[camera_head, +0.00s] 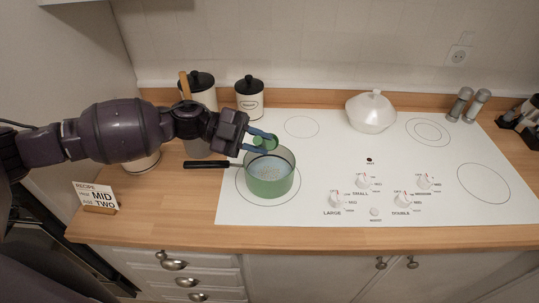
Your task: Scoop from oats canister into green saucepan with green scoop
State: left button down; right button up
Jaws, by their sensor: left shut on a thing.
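The green saucepan (268,187) stands on the front left ring of the white cooktop, its dark handle pointing left. Pale contents show inside it. My left gripper (268,142) is shut on the green scoop (262,143), which is above the back rim of the saucepan. What the scoop holds cannot be seen. White canisters with black lids stand behind my left arm; one small canister (249,103) has a label too small to read. A larger canister (205,97) is partly hidden by the arm. Which one holds oats I cannot tell. My right gripper is not in view.
A white lidded dish (371,111) and grey shakers (468,104) stand at the back. Knobs (363,181) sit at the cooktop's front. The cooktop's middle is clear.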

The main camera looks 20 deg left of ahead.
pick_arm(q)
jog(key=w+a+r+n+h, duration=0.2)
jog(key=w+n, duration=0.3)
jog(key=w, duration=0.2)
jog(key=shift+a+r+n+g, duration=0.15)
jog(key=shift+r+n+g, duration=0.15)
jog(key=shift+g, duration=0.1)
